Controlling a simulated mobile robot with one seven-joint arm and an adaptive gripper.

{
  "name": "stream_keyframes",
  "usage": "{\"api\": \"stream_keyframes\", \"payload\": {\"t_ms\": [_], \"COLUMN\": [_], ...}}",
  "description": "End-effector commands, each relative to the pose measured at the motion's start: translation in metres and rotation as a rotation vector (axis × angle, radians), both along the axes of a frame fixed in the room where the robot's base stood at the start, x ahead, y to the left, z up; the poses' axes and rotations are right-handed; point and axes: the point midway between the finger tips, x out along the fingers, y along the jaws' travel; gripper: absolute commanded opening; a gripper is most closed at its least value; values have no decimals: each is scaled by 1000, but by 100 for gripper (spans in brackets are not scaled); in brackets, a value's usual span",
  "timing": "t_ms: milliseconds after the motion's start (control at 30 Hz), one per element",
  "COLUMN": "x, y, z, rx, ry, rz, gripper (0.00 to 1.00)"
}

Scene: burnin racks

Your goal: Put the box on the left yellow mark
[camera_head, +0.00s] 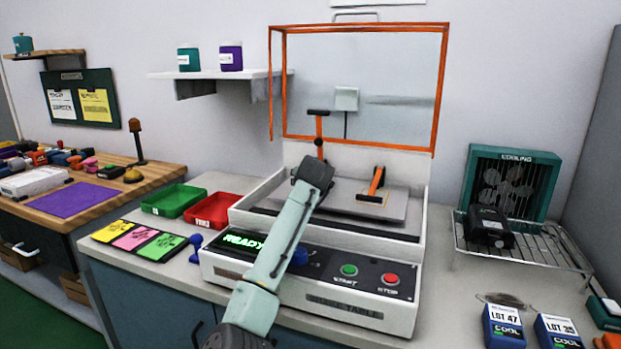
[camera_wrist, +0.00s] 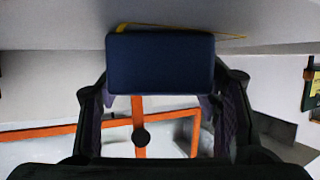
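The dark blue box (camera_wrist: 160,62) fills the space between my gripper's fingers in the wrist view. My gripper (camera_head: 316,174) is over the left part of the work table machine in the head view. Both fingers (camera_wrist: 160,85) reach the box's sides and look shut on it. In the head view the box is hidden behind my gripper and arm. A yellow mark (camera_wrist: 232,37) shows at the box's far edge in the wrist view, mostly covered by the box. Another yellow-edged mark (camera_head: 372,198) lies on the grey plate (camera_head: 402,206), under an orange and black clamp.
An orange-framed clear guard (camera_head: 440,90) stands raised over the machine. An orange upright clamp (camera_head: 319,128) stands behind my gripper. Green (camera_head: 172,200) and red (camera_head: 210,211) trays sit left of the machine. A cooling fan (camera_head: 510,180) and wire rack (camera_head: 530,255) are right.

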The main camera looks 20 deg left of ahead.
Motion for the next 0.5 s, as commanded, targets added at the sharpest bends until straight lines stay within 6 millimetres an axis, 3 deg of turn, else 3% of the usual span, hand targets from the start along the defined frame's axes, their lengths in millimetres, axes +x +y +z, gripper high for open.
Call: {"api": "stream_keyframes", "payload": {"t_ms": [167, 500], "x": [0, -3], "y": [0, -1], "z": [0, 1], "rx": [0, 0], "ry": [0, -1], "rz": [0, 0], "gripper": [71, 71]}}
